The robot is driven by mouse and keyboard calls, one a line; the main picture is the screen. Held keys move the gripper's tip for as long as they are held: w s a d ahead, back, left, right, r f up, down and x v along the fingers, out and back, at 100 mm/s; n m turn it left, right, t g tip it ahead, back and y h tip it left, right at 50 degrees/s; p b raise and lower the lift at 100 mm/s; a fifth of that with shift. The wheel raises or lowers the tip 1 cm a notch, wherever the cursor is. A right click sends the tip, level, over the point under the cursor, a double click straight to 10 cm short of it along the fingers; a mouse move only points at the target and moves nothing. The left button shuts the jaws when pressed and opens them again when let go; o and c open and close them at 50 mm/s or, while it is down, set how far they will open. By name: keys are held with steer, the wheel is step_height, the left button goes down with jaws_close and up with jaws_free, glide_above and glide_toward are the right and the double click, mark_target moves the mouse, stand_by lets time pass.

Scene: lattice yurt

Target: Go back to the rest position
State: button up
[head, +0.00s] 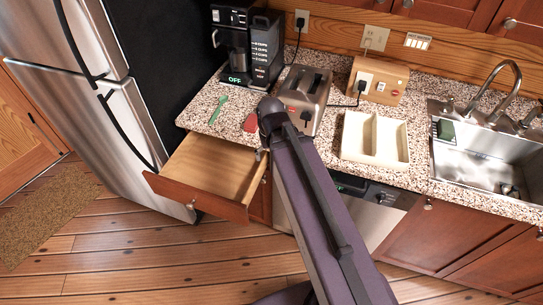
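My arm (318,205) reaches up from the bottom of the head view to a dark rounded joint (271,112) over the counter's front edge. I cannot make out my gripper; the arm link seems to hide it. A small grey piece shows beside the link near the drawer's right side, too small to identify. The wooden drawer (212,170) below the counter is pulled open, and its visible inside is empty.
The speckled counter (228,124) holds a coffee maker (247,48), a green utensil (217,110), a red item (250,123), a toaster (306,92), a wooden box (379,82) and a cream divided tray (375,140). A sink (486,160) is at right, a fridge (95,85) at left. The plank floor is open.

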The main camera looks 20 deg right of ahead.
steer(key=shift+s, duration=0.3)
step_height(320, 180, down, 3)
steer(key=b, duration=0.2)
steer(key=shift+r+b, duration=0.1)
steer(key=shift+b, duration=0.3)
steer(key=shift+w, duration=0.1)
stand_by(1.2)
steer(key=w+r+m+p, duration=0.2)
steer(key=w+m, duration=0.1)
steer(key=w, duration=1.1)
steer(key=w+r+m+p, duration=0.3)
steer(key=w+m, duration=0.1)
steer(key=w, duration=1.1)
steer(key=shift+w+d, duration=0.2)
steer(key=shift+w, duration=0.05)
